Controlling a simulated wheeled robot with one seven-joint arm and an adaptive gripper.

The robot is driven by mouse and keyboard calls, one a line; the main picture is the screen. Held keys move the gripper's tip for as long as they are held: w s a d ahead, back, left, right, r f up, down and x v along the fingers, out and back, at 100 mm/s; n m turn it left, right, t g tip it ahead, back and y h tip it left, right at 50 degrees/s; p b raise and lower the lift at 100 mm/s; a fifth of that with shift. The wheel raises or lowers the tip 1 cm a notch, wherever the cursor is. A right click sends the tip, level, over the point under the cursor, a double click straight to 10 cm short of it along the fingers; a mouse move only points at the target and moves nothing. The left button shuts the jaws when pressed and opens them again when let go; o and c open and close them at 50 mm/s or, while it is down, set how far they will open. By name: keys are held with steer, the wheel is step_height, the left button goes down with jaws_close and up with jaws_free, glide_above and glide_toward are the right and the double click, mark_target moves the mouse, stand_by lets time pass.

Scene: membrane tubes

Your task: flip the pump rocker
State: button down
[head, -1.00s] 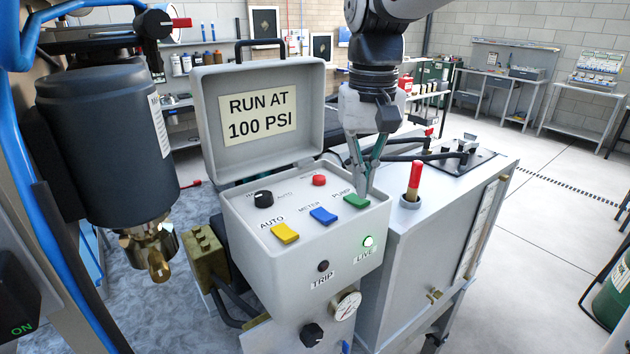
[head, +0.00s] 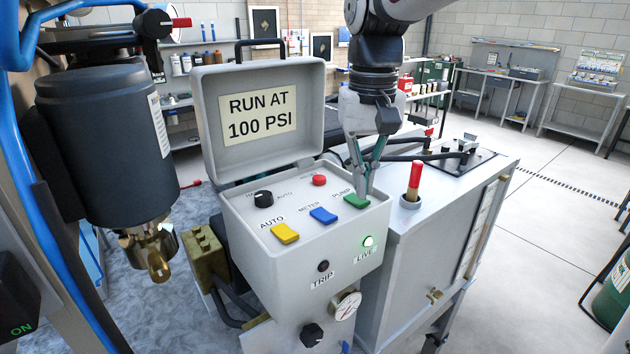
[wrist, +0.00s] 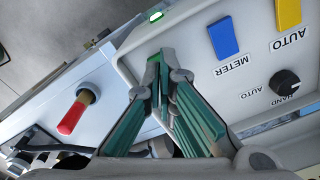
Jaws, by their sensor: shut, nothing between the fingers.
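The green pump rocker (head: 357,201) sits at the right end of the row on the sloped top of the grey control box (head: 260,205), by the PUMP label. My gripper (head: 367,190) points down with its fingertips at the rocker, and the fingers are shut with nothing between them. In the wrist view, my gripper's tips (wrist: 161,56) cover most of the rocker, and only a little green shows there. I cannot tell whether the tips press on it or which way it is tipped. The green LIVE lamp (head: 368,241) is lit.
Beside it are the blue METER rocker (head: 323,215), yellow AUTO rocker (head: 285,233), red button (head: 319,180) and black knob (head: 263,199). A red-handled lever (head: 414,180) stands close on the right. The open lid (head: 262,150) rises behind; a dark motor (head: 105,145) hangs left.

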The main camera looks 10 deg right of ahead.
mark_target(364, 203)
steer(key=shift+f, duration=1.05)
stand_by(0.4)
steer(key=shift+r+p, duration=1.45)
steer(key=shift+r, duration=2.1)
steer(key=shift+s, duration=0.1)
steer(key=shift+s, duration=0.25)
steer(key=s+f+n+t+b, duration=0.1)
steer(key=s+f+t+b, duration=0.4)
steer(key=s+f, duration=0.4)
steer(key=s, duration=0.4)
steer(key=shift+t, duration=0.3)
